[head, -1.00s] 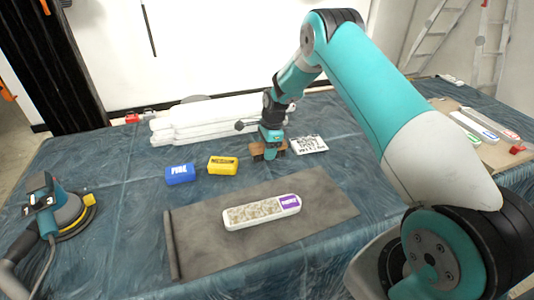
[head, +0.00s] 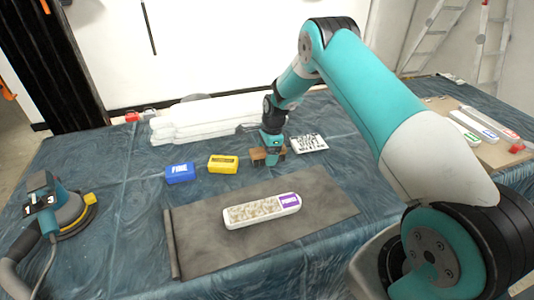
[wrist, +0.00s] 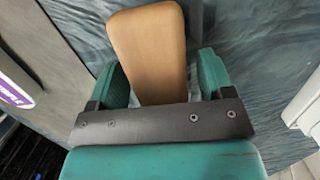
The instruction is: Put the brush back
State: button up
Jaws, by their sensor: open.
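The brush is a brown wooden block (head: 258,157) on the blue-covered table, behind the grey mat. In the wrist view its smooth tan wooden top (wrist: 150,45) lies between the two teal fingers. My gripper (head: 272,159) is open and down over the brush, with one finger on each side of it. The fingers (wrist: 163,80) show a gap to the wood in the wrist view, clearer on the right. The brush's underside and bristles are hidden.
A white tray with a purple label (head: 262,211) lies on the grey mat (head: 205,250). Blue (head: 180,173) and yellow (head: 223,164) blocks stand left of my gripper. A printed white card (head: 309,143) lies right. White rolls (head: 200,122) lie behind; a sander (head: 60,210) stands far left.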

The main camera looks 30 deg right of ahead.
jog(key=r, duration=0.4)
jog(key=d+r+b, duration=0.1)
jog(key=r, duration=0.2)
jog(key=r+b, duration=0.1)
jog(key=r, duration=0.3)
jog(key=shift+s+d+r, duration=0.15)
jog(key=shift+d+r, duration=0.1)
jog(key=shift+r, duration=0.05)
jog(key=s+a+r+n+y, duration=0.1)
jog(key=s+a+r+n, duration=1.65)
jog(key=s, duration=0.25)
jog(key=s+a+n+y, duration=0.1)
jog(key=s+a+n, duration=0.3)
jog(key=s+n, duration=0.6)
jog(key=s, duration=0.7)
jog(key=shift+r, duration=0.35)
jog(key=shift+s+a, duration=0.1)
